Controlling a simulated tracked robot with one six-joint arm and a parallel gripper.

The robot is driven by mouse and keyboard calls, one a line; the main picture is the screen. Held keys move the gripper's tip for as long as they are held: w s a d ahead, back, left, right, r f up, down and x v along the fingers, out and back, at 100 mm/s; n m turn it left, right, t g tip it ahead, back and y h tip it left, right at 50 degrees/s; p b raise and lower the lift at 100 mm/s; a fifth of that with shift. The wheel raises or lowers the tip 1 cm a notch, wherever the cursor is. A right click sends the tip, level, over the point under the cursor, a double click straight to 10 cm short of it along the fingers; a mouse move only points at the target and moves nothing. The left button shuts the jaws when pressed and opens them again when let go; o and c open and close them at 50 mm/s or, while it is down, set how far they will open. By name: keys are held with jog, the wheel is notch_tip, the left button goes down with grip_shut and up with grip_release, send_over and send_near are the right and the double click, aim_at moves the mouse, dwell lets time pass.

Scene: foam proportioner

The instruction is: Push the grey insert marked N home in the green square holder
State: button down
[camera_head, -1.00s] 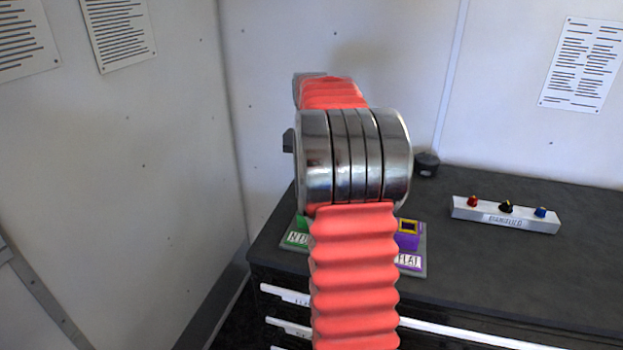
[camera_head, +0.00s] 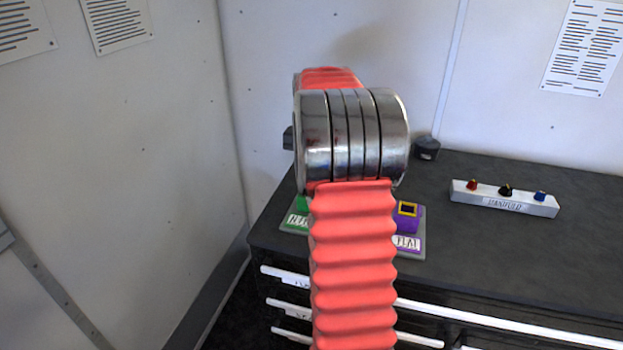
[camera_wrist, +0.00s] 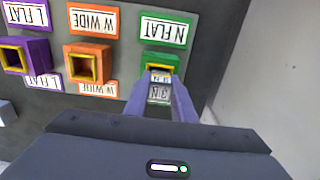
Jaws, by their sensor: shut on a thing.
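The green square holder (camera_wrist: 163,61) with a yellow rim stands at the top centre in the wrist view, by a green label reading N FLAT. In the head view only a bit of green (camera_head: 301,203) shows left of my arm. My gripper (camera_wrist: 160,88) is shut on the grey insert (camera_wrist: 159,95), which bears an N mark. The insert lies between the fingers right at the holder's mouth. I cannot tell how deep it sits, as the fingers hide its sides.
An orange holder (camera_wrist: 82,66) marked W WIDE and a purple holder (camera_wrist: 25,57) marked L FLAT stand left of the green one. A manifold block (camera_head: 504,199) with coloured knobs and a dark round object (camera_head: 427,148) lie further right on the dark bench (camera_head: 470,262).

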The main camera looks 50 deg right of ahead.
jog(key=shift+s, duration=0.15)
dwell(0.5)
jog(key=c, duration=1.4)
grip_release()
jog(key=o, duration=0.3)
jog(key=shift+s, duration=0.1)
jog(key=shift+r, duration=3)
